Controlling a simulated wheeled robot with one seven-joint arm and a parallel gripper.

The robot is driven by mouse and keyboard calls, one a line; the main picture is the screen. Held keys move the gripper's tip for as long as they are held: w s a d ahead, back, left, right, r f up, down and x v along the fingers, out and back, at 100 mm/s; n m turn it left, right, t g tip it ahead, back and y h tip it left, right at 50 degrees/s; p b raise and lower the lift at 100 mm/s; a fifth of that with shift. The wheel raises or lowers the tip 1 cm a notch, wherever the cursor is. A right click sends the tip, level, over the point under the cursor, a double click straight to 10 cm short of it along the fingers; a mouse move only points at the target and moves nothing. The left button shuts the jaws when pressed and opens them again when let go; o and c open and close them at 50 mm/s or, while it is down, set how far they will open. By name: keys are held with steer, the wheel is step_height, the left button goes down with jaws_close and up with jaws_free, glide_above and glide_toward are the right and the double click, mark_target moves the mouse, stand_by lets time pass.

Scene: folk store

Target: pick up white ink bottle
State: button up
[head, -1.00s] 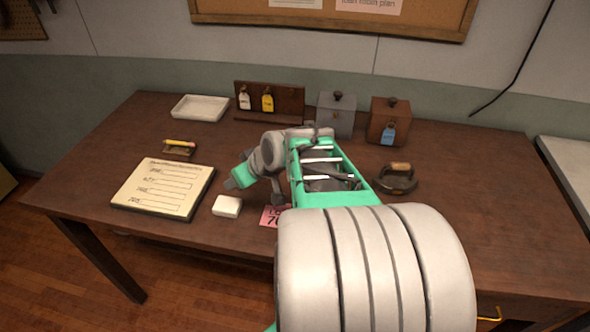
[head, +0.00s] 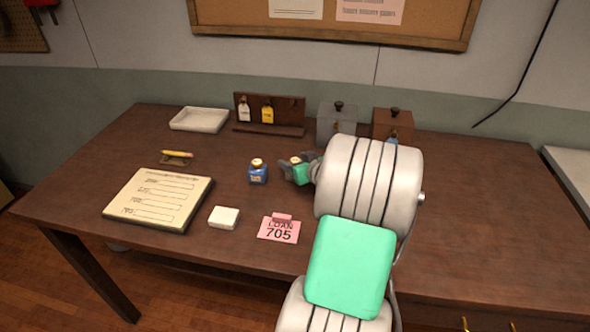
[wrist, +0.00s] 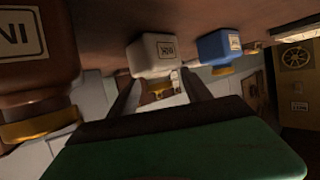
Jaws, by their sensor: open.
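The white ink bottle (wrist: 153,55) stands on the table in the wrist view, which shows the scene upside down. Its gold cap lies between my two dark fingers. In the head view, my gripper (head: 297,168) hides most of this bottle; a small cap-like top shows behind it. My gripper, also in the wrist view (wrist: 158,84), is open, with a finger on each side of the cap; I cannot tell whether they touch it. A blue ink bottle (head: 258,173) stands just left of my gripper and also shows in the wrist view (wrist: 222,47).
A brown ink bottle (wrist: 38,45) is close on the left in the wrist view. A pink loan tag (head: 279,229), white block (head: 224,218) and form board (head: 158,199) lie in front. A tag rack (head: 285,104) and grey box (head: 337,122) stand behind. The table's right side is clear.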

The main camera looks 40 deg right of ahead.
steer(key=shift+c, duration=0.6)
steer(key=shift+f, duration=0.15)
jaws_close()
